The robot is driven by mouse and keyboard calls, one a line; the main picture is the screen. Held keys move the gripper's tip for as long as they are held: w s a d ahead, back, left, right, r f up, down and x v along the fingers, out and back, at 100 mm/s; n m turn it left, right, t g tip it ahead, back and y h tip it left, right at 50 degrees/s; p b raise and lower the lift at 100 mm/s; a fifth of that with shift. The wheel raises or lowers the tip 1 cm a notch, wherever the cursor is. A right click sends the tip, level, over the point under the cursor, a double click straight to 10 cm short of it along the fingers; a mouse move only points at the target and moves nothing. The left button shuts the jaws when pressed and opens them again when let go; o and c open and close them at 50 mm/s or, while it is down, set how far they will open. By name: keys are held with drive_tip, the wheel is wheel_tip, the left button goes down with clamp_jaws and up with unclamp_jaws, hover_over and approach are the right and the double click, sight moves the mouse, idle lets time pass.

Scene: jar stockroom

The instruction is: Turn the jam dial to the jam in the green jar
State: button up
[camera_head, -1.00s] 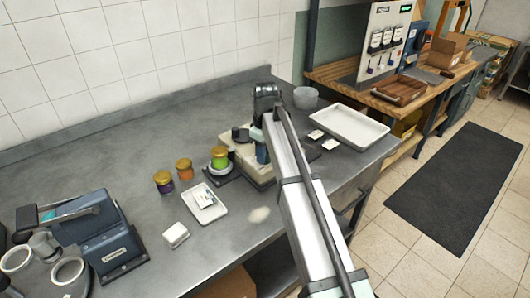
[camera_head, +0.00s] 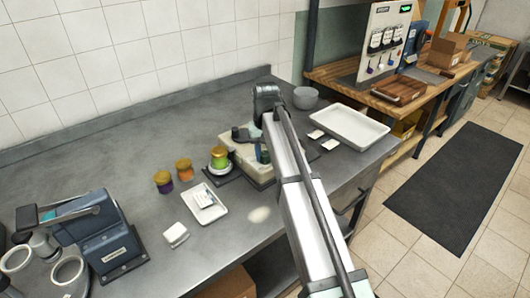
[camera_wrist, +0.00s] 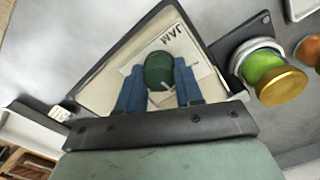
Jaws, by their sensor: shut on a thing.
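The jam dial (camera_wrist: 158,72) is a dark green knob on a pale panel marked JAM, in the wrist view. My gripper (camera_wrist: 159,92) is shut on it, with a blue finger on each side. A thin pale mark shows at the knob's lower edge; where it points is hard to tell. The green jar (camera_wrist: 263,66) has a gold lid and stands beside the panel, at its right in the wrist view. In the head view the green jar (camera_head: 219,161) stands at the left of the dial's box (camera_head: 243,156); my arm hides most of the dial.
An orange jar (camera_head: 184,171) and a purple jar (camera_head: 163,184) stand left of the green one. A small white tray (camera_head: 212,212) with a card lies in front. A large white tray (camera_head: 350,127) and a grey bowl (camera_head: 306,98) are to the right.

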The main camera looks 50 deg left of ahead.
sight(265, 153)
drive_tip(key=m, duration=0.5)
drive_tip(key=shift+m, duration=0.3)
drive_tip(key=m, duration=0.5)
drive_tip(key=shift+m, duration=0.3)
drive_tip(key=o, duration=1)
drive_tip(key=shift+o, duration=0.2)
wheel_tip(265, 153, up, 14)
drive_tip(key=shift+f, duration=0.15)
idle(0.4)
